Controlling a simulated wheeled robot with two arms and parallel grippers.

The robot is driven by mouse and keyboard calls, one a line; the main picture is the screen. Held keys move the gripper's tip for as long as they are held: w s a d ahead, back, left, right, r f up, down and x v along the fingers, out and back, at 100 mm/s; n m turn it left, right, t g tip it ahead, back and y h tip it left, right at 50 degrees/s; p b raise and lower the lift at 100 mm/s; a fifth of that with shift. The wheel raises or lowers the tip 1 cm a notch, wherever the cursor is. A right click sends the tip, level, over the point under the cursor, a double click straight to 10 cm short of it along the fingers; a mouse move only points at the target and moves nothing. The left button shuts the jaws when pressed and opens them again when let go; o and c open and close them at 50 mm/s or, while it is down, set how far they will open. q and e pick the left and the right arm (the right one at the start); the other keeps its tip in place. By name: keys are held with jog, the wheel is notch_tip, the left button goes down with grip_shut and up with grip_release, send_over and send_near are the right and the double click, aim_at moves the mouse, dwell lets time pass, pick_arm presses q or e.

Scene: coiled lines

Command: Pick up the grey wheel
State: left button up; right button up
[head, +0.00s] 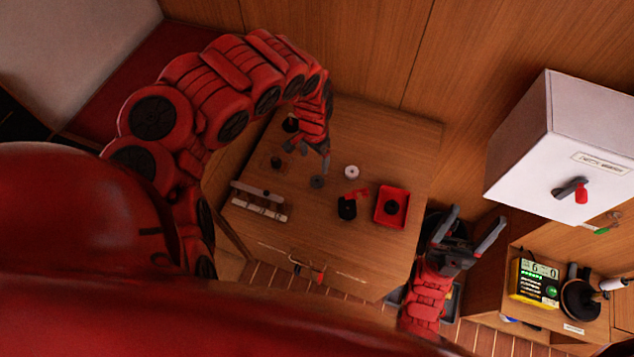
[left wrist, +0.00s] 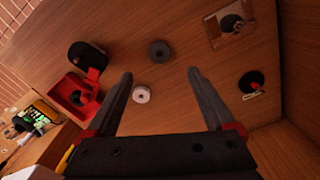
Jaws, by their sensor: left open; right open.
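The grey wheel (head: 317,182), a small dark grey disc with a hole in its middle, lies flat on the wooden table. It also shows in the left wrist view (left wrist: 159,51), beyond the fingertips and between their lines. A similar white wheel (head: 351,172) lies apart from it; in the left wrist view the white wheel (left wrist: 142,94) shows between the fingers. My left gripper (head: 308,157) is open and empty above the table, close to the grey wheel and not around it. My right gripper (head: 478,215) is open and empty, off the table's right side.
A pale rack (head: 259,208) lies at the table's left. A white cabinet (head: 560,150) is at right.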

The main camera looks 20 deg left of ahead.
pick_arm(q)
notch_tip(320, 180, down, 7)
jog(key=shift+r+b, duration=0.2)
jog(key=shift+b, duration=0.75)
jog(key=shift+f, duration=0.65)
jog(key=shift+w+d+f+p, duration=0.1)
jog(key=shift+d+f+p, duration=0.1)
jog(key=shift+f, duration=0.7)
jog(key=shift+d+f+p, duration=0.1)
jog(key=shift+f+p, duration=0.05)
jog(key=shift+f, duration=0.7)
jog(key=shift+a+f, duration=0.15)
jog(key=shift+f, duration=0.7)
grip_shut()
